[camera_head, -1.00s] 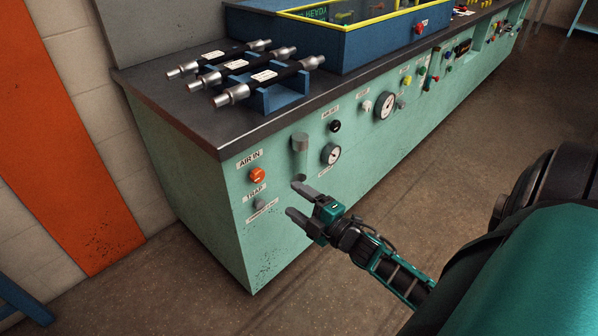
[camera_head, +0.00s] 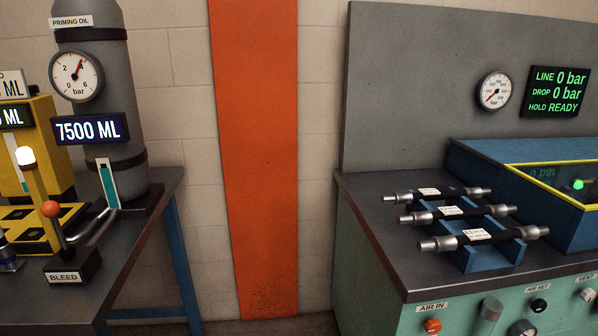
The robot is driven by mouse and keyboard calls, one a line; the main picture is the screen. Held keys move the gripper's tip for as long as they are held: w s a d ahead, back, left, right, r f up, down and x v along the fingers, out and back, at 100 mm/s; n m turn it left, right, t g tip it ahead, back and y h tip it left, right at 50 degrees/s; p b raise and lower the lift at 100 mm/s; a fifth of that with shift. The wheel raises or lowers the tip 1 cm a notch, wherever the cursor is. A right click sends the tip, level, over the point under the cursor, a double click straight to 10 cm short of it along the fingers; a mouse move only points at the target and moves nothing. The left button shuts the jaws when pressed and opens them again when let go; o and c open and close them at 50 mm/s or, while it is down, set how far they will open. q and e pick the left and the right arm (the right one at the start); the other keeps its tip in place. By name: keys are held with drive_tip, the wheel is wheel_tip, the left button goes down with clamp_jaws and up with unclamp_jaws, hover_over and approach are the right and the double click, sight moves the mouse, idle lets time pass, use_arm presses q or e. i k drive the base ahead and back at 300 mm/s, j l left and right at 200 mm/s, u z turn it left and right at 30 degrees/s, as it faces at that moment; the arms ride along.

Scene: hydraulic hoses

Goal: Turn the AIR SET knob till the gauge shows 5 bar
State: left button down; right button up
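The black AIR SET knob (camera_head: 539,305) is at the bottom right, on the green front panel under its label. A small round gauge (camera_head: 522,328) below and left of it is cut off by the bottom edge, so its reading is hidden. Neither of my grippers is in view.
Several dark hoses with silver ends lie on a blue rack (camera_head: 488,257) on the bench top. The orange AIR IN knob (camera_head: 433,326) is on the green panel. At left, a table (camera_head: 150,232) bears a grey oil cylinder (camera_head: 105,110) and yellow unit (camera_head: 55,150).

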sight(539, 305)
drive_tip(key=z, duration=2.25)
drive_tip(key=i+l, duration=0.1)
drive_tip(key=i, duration=0.4)
drive_tip(key=i+l, duration=0.1)
drive_tip(key=i, duration=0.35)
drive_tip(key=i+u, duration=0.1)
drive_tip(key=u, duration=0.3)
drive_tip(key=i+u, duration=0.1)
drive_tip(key=u, duration=0.3)
drive_tip(key=i+l+u, duration=0.1)
drive_tip(key=u, duration=0.85)
